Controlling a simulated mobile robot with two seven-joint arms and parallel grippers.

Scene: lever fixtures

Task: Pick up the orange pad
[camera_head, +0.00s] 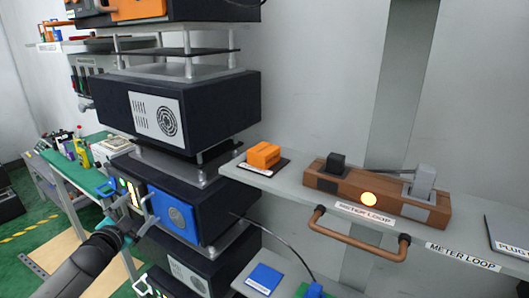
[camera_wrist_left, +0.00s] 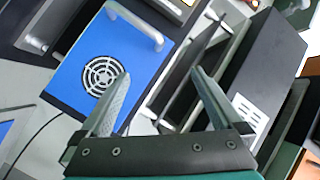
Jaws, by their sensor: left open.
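An orange block (camera_head: 264,155), which looks like the orange pad, sits on a dark mat (camera_head: 262,166) at the left end of the grey wall shelf in the head view. My left gripper (camera_head: 126,212) is low at the left of the head view, in front of the rack and well apart from the orange block. In the left wrist view the left gripper (camera_wrist_left: 158,82) is open with nothing between its fingers. A blue panel with a round vent and a handle (camera_wrist_left: 155,50) is behind the fingers there. The orange block does not show in the left wrist view. My right gripper is not in view.
A rack of dark modules (camera_head: 185,105) stands left of the shelf. A wooden lever fixture (camera_head: 330,190) with a lit yellow button is on the shelf (camera_head: 290,187). A copper-coloured handle (camera_head: 360,243) sticks out below it. A blue pad (camera_head: 264,278) lies lower down.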

